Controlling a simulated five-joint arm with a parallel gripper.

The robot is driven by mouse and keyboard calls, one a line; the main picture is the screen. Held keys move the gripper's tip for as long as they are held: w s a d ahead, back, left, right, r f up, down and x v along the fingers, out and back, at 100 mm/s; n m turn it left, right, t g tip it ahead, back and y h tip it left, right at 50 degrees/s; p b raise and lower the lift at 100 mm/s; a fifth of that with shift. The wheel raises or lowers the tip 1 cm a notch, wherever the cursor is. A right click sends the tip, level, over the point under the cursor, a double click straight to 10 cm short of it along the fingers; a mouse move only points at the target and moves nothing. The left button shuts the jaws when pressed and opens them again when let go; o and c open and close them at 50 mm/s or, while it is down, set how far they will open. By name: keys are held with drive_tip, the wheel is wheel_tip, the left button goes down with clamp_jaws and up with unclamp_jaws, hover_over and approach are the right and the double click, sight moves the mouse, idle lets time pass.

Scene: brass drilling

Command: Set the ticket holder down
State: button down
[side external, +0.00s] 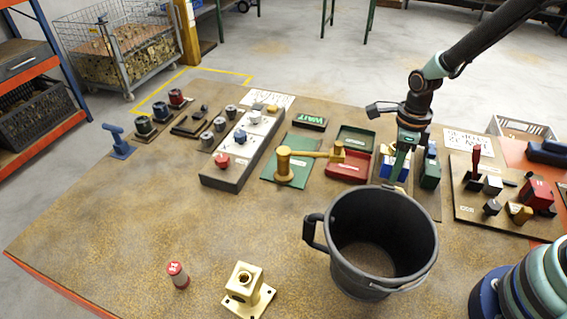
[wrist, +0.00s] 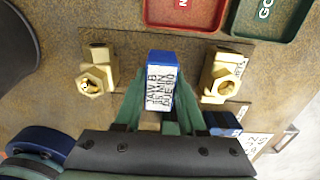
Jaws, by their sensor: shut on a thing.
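The ticket holder (wrist: 160,80) is a blue block with a white printed label, and in the wrist view it stands between two brass fittings. My gripper (wrist: 158,105) is shut on it, one green finger along each side. In the side external view, the blue holder with its pale label (side external: 393,172) shows low beside my green gripper (side external: 402,158), partly hidden by a finger. It is over the brown board at the right of the trays; I cannot tell whether its base touches the board.
The brass fittings (wrist: 97,72) (wrist: 222,76) stand close on either side. The red tray (wrist: 186,12) and green tray (wrist: 270,14) lie just beyond. A black bucket (side external: 372,240) stands in front. Another blue block (wrist: 224,122) is near my right finger.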

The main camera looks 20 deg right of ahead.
drive_tip(key=shift+f, duration=1.05)
drive_tip(key=shift+f, duration=0.15)
drive_tip(key=c, duration=0.5)
unclamp_jaws()
